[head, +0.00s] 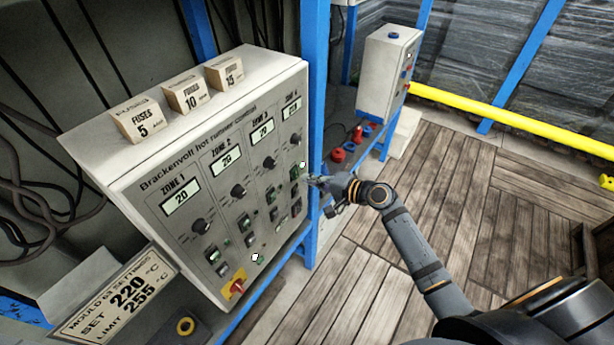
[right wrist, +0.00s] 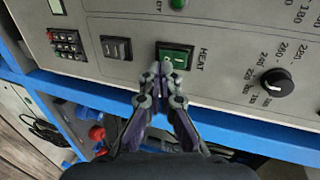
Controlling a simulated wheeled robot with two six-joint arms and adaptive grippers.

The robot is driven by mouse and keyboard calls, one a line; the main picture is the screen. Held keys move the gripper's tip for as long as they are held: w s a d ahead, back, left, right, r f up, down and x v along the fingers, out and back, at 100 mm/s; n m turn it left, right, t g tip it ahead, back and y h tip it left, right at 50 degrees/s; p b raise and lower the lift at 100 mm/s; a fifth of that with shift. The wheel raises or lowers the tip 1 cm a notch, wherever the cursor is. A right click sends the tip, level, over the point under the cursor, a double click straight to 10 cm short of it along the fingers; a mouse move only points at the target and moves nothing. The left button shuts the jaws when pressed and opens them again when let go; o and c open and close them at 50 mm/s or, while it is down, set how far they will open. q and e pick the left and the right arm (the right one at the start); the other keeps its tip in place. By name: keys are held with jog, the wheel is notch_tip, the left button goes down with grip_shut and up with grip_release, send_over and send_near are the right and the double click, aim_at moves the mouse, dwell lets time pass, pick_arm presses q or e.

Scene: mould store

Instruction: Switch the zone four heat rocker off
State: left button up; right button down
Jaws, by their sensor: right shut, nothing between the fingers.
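The grey Brackenvolt hot runner control box (head: 225,170) stands at left in the head view, with zone columns of display, knob and rockers. The zone four heat rocker (head: 294,173) is green, below the zone four knob (head: 296,139). In the right wrist view the same green rocker (right wrist: 175,55) sits beside the word HEAT. My right gripper (head: 314,182) is shut and empty at the panel's right side. In the right wrist view its fingertips (right wrist: 165,70) are at the rocker's near edge and cover a little of it; I cannot tell whether they touch. My left gripper is not in view.
A dark rocker (right wrist: 116,47) lies close beside the green one. A red-and-yellow main switch (head: 236,284) is low on the box. Fuse boxes (head: 188,92) stand on top. A blue post (head: 314,90) rises right beside the panel. The wooden floor (head: 440,170) at right is open.

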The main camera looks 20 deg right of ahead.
jog(key=shift+w+a+f, duration=0.25)
jog(key=shift+w+a, duration=0.1)
jog(key=shift+w, duration=0.15)
jog(key=b, duration=0.3)
jog(key=shift+w+a+f+t+y, duration=0.2)
jog(key=shift+w+t+y, duration=0.1)
jog(key=shift+t, duration=0.1)
jog(key=shift+s, duration=0.1)
